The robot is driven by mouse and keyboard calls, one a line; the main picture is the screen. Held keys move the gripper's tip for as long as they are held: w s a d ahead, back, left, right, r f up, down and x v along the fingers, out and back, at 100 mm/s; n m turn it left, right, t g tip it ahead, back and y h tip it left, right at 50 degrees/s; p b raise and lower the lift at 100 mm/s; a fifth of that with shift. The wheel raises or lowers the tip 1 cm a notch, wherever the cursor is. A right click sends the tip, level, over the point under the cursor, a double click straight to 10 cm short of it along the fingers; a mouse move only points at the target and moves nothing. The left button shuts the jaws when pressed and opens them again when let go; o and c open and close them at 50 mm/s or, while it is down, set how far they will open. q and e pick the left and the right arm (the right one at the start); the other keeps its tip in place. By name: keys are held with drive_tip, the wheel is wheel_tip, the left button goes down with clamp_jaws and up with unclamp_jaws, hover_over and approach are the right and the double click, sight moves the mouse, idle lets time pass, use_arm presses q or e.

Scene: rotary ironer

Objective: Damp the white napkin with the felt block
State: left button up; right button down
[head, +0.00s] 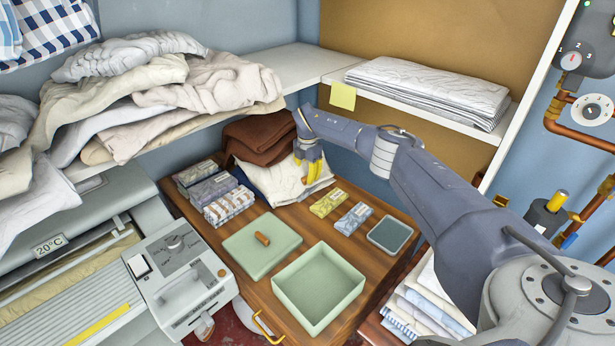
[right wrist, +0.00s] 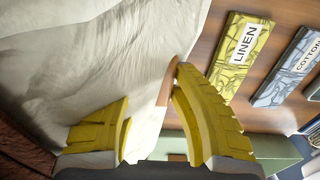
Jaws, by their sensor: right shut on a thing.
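A white, creamy cloth, which I take for the napkin (head: 273,184), lies rumpled at the back of the wooden table, in front of folded brown cloths. It fills the left of the right wrist view (right wrist: 80,60). My right gripper (head: 308,172) points down at this cloth. My left gripper is out of view.
Linen (head: 328,203) and cotton (head: 354,218) packs lie right of the cloth; several more packs lie left. A green lid (head: 270,255), an open, empty green box (head: 345,310) and a shallow dark tray (head: 390,235) stand in front. The ironer (head: 185,280) is at left; a shelf (head: 295,75) runs behind.

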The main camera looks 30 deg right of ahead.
drive_tip(key=shift+r, duration=3.45)
